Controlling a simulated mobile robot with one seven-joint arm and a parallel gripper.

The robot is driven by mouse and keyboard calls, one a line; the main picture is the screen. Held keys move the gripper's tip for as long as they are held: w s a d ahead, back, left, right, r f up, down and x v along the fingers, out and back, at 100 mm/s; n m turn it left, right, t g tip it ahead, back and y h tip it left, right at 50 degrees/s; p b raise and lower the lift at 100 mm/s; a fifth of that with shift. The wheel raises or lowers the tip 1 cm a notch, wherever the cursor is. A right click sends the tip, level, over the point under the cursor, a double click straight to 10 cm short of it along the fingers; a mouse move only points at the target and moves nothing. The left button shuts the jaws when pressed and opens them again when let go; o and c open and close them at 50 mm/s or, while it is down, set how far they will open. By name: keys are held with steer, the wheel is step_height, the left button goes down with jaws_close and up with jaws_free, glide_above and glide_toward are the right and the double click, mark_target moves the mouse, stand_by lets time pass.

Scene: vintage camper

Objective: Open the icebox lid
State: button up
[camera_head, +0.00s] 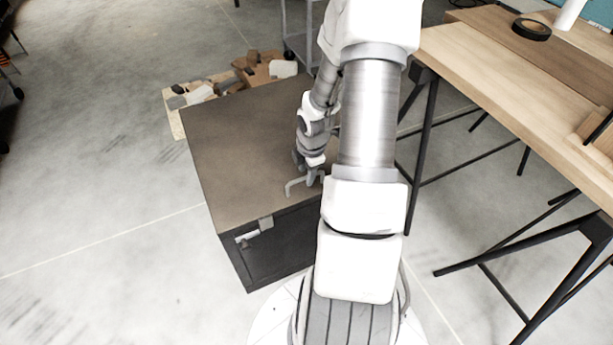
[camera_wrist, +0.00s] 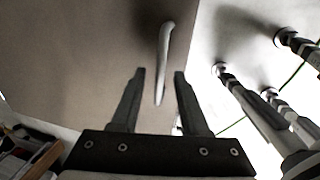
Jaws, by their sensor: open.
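The icebox (camera_head: 280,251) is a dark box on the floor, with a flat brown lid (camera_head: 235,140) that lies closed on top. A pale bar handle (camera_head: 289,188) stands on the lid near its front edge. It also shows in the wrist view (camera_wrist: 164,55), in front of the fingers. My gripper (camera_head: 313,180) is at the handle's right end in the head view, partly hidden by my arm. In the wrist view my gripper (camera_wrist: 159,72) is open, with the near end of the handle between the fingertips. I cannot tell whether a finger touches it.
A light metal latch (camera_head: 255,231) is on the icebox front. A wooden table (camera_head: 480,70) with black legs stands close on the right. Boards with loose pieces (camera_head: 200,95) lie behind the icebox. The floor on the left is clear.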

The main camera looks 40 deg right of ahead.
steer(key=shift+f, duration=0.15)
steer(key=shift+c, duration=0.2)
jaws_close()
stand_by(1.2)
